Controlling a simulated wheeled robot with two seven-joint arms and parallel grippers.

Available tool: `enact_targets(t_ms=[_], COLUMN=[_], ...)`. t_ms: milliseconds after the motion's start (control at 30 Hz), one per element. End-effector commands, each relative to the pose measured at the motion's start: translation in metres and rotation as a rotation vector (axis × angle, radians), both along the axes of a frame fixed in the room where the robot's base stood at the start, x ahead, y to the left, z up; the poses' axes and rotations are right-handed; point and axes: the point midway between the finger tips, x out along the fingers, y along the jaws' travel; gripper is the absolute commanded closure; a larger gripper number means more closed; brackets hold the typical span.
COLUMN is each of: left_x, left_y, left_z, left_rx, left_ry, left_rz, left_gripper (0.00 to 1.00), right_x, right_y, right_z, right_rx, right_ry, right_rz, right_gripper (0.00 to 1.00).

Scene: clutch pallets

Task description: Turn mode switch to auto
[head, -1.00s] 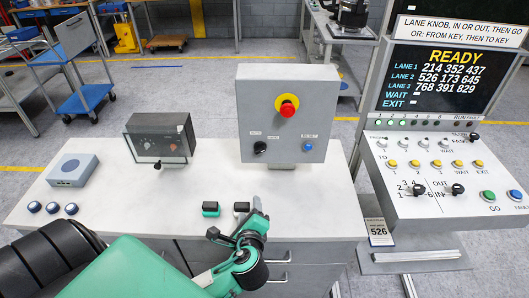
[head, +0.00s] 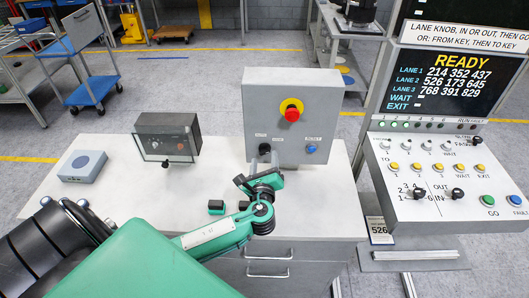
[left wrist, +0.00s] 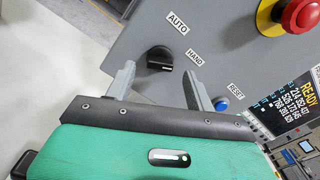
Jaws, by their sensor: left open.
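The mode switch is a black knob (left wrist: 159,58) on the grey control box (head: 285,85). In the left wrist view its white mark is on its right part, nearer the HAND label (left wrist: 195,57) than the AUTO label (left wrist: 177,22). My left gripper (left wrist: 159,72) is open, its two grey fingers apart on either side of the knob's lower side in that view. No grip on the knob shows. In the head view my left gripper (head: 264,168) is just in front of the knob, which it partly covers. My right gripper is not in view.
On the box are a red emergency button (head: 292,114) on yellow and a blue reset button (head: 311,149). A smaller dark box (head: 167,136) stands left on the table. A lane console (head: 450,180) stands right.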

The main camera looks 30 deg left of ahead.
Motion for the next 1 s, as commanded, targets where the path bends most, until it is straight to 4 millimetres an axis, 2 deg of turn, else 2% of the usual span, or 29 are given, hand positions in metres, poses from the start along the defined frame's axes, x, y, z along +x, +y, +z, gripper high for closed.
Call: enact_targets(t_ms=[200, 533, 567, 700, 800, 1000], left_x=[0.018, 0.021, 0.021, 0.021, 0.021, 0.021], left_y=[0.011, 0.013, 0.013, 0.013, 0.013, 0.013], left_z=[0.000, -0.001, -0.001, -0.001, -0.001, -0.002], left_rx=[0.001, -0.001, -0.001, -0.001, -0.001, -0.011], left_ry=[0.001, 0.000, 0.000, 0.000, 0.000, -0.005], left_rz=[0.000, 0.000, 0.000, 0.000, 0.000, 0.000], left_gripper=[0.45, 0.45, 0.47, 0.75, 0.90, 0.90], right_x=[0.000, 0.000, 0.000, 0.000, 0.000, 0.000], right_y=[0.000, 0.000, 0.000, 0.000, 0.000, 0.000], right_z=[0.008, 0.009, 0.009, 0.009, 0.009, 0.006], right_rx=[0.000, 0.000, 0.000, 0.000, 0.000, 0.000], right_ry=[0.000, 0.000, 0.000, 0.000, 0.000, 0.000], right_rz=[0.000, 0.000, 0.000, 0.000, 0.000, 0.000], right_gripper=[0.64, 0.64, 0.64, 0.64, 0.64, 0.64])
